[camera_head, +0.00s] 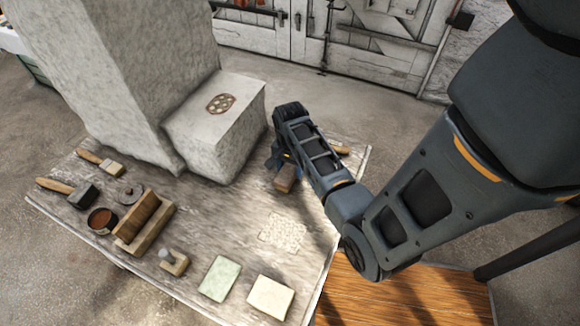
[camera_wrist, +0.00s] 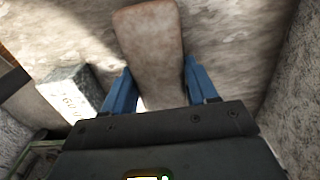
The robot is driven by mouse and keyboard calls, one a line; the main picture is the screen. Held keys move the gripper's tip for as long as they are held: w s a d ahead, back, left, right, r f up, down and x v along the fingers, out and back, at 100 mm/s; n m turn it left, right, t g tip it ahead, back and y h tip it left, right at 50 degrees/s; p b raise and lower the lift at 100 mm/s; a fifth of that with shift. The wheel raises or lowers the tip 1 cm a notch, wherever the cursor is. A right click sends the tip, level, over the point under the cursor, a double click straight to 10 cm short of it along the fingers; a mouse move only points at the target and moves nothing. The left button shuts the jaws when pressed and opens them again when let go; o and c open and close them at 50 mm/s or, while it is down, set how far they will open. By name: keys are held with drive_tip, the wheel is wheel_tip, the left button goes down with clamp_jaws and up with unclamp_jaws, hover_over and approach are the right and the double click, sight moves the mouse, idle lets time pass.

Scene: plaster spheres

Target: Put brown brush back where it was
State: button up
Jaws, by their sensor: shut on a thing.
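My gripper (camera_head: 280,163) is over the back right part of the table, just in front of the stone block. It is shut on a brown, rounded block-like thing, which I take to be the brown brush (camera_head: 285,178). In the wrist view the brush (camera_wrist: 152,45) sits between the two blue fingers of my gripper (camera_wrist: 157,85) and extends beyond them. Its bristles cannot be made out. I cannot tell whether it touches the table or hangs just above it. A pale textured patch (camera_head: 283,233) lies on the table in front of it.
The table (camera_head: 215,250) holds two wooden-handled brushes (camera_head: 88,157) (camera_head: 57,186), a brown pot (camera_head: 102,220), a wooden block (camera_head: 142,220), a green pad (camera_head: 220,278) and a cream pad (camera_head: 270,297). The stone block (camera_head: 225,120) stands behind. A lettered grey block (camera_wrist: 72,92) lies left in the wrist view.

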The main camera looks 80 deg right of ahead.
sight(290, 167)
drive_tip(key=o, duration=0.9)
drive_tip(key=shift+o, duration=0.2)
wheel_tip(290, 167, up, 12)
drive_tip(key=w+a+f+n+t+h, duration=0.1)
drive_tip(key=a+n+t+h, duration=0.2)
drive_tip(key=a, duration=0.7)
drive_tip(key=w+a+f+n+t, duration=0.1)
drive_tip(key=a+n+t, duration=0.2)
drive_tip(key=a+n, duration=0.5)
drive_tip(key=s+a+r+n+t+y, duration=0.1)
drive_tip(key=s+a+r+n+t, duration=0.3)
drive_tip(key=r, duration=0.7)
drive_tip(key=s+a+r+n+t+y, duration=0.2)
drive_tip(key=s+a+r+n+t, duration=0.3)
drive_tip(key=s+a+r, duration=0.3)
wheel_tip(290, 167, up, 4)
drive_tip(key=shift+a+f+n+p, duration=0.1)
drive_tip(key=shift+a+n+p, duration=0.35)
drive_tip(key=shift+a, duration=0.55)
